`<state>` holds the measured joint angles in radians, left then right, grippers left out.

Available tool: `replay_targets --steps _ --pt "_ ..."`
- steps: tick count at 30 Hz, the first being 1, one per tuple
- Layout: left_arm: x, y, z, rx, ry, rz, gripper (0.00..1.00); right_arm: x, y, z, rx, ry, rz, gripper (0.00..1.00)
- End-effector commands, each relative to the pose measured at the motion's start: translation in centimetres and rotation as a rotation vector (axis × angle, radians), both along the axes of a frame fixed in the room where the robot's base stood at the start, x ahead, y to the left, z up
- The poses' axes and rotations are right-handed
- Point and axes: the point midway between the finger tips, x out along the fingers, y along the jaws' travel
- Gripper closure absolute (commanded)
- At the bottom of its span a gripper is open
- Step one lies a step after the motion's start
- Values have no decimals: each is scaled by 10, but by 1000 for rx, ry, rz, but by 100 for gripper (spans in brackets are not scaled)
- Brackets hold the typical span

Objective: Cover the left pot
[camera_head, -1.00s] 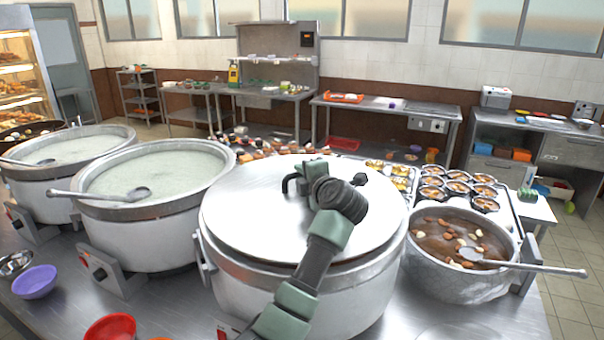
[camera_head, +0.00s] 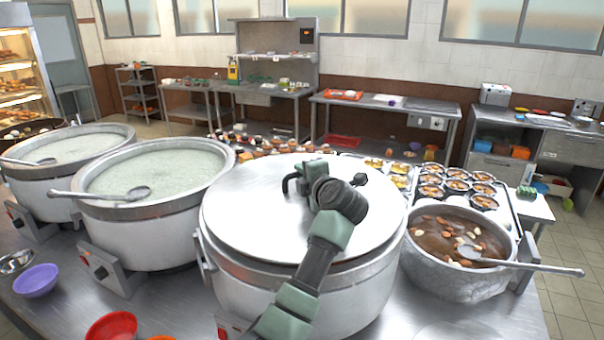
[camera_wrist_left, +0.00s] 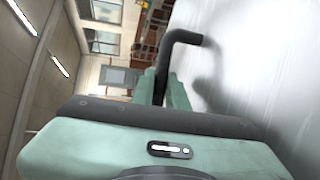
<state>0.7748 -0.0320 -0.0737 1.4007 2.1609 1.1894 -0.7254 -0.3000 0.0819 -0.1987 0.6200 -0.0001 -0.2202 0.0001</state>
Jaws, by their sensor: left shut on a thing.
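The left pot (camera_head: 45,188) is a wide metal stockpot of pale congee, open, with a ladle in it. The middle pot (camera_head: 150,238) is also open, with pale congee and a ladle. A flat round metal lid (camera_head: 250,215) is over the nearest pot (camera_head: 265,285), covering its mouth; I cannot tell whether it rests fully on the rim. My left gripper (camera_head: 300,182) is shut on the lid's dark handle. The bent black handle (camera_wrist_left: 182,38) also shows between the fingers in the left wrist view. My right gripper is not in view.
A pot of brown stew (camera_head: 455,275) with a ladle stands right of the lidded pot. A purple bowl (camera_head: 36,281) and a red bowl (camera_head: 111,327) sit at the front left of the steel counter. Trays of filled bowls (camera_head: 458,186) lie behind the stew.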

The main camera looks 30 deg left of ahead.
Motion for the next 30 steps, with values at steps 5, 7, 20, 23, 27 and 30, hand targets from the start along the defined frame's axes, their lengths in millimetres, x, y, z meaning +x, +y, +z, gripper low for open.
replay_targets --steps 5,7,20,23,27,30 --pt "0 0 3 3 -7 -1 100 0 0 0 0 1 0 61" --pt "0 0 1 2 -7 -1 100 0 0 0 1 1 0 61" --pt "0 0 -7 4 -6 -1 100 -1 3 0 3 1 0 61" --pt "0 0 -8 5 -7 -1 100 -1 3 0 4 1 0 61" --pt "0 0 -8 3 -7 -1 100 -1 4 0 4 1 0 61" --pt "0 0 -8 3 -7 -1 100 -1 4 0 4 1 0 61"
